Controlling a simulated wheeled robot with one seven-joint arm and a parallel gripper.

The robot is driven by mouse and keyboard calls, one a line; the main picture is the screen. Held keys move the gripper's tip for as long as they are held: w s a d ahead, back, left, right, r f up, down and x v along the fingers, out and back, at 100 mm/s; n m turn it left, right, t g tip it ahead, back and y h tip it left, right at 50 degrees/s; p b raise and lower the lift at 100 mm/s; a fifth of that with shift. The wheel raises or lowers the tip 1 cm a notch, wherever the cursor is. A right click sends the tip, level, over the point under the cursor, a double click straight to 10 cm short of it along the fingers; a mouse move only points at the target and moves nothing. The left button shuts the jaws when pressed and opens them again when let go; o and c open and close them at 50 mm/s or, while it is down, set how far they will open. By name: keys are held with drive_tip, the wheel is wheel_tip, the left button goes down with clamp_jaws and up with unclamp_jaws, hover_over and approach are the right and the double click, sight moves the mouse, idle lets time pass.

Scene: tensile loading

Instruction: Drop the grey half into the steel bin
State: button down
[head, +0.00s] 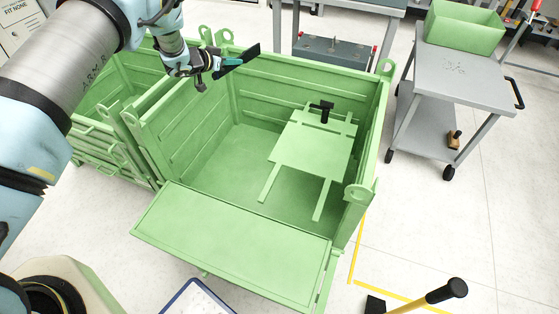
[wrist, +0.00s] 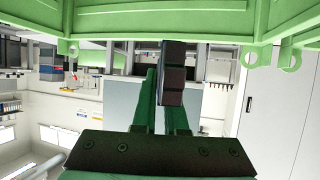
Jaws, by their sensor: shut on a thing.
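The green steel bin (head: 165,140) stands in the middle of the head view, open at the top, its front flap (head: 235,235) folded down. My gripper (head: 229,62) is above the bin's back left part, shut on a dark grey piece (head: 246,55). In the wrist view my green fingers (wrist: 158,105) hold this piece (wrist: 173,72), which sticks out beyond them; the gripped end is partly hidden. The bin's green rim (wrist: 120,22) crosses the top of that view. Inside the bin lies a flat green frame with legs (head: 312,150), with a small black piece (head: 322,107) on its far end.
A second green bin (head: 88,100) stands at the left. A grey trolley (head: 455,80) with a green box (head: 465,27) is at the right. A grey case (head: 335,50) sits behind the bin. A yellow-handled hammer (head: 425,298) is at the front right.

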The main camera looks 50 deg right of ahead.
sight(212, 74)
drive_tip(key=shift+f+b, duration=0.95)
drive_tip(key=shift+f, duration=0.7)
drive_tip(key=c, duration=0.9)
unclamp_jaws()
drive_tip(key=shift+a+f, duration=0.15)
drive_tip(key=b+v, duration=0.1)
drive_tip(key=v, duration=0.9)
drive_tip(key=shift+a+r, duration=0.25)
drive_tip(key=shift+a, duration=0.05)
drive_tip(key=shift+w, duration=0.1)
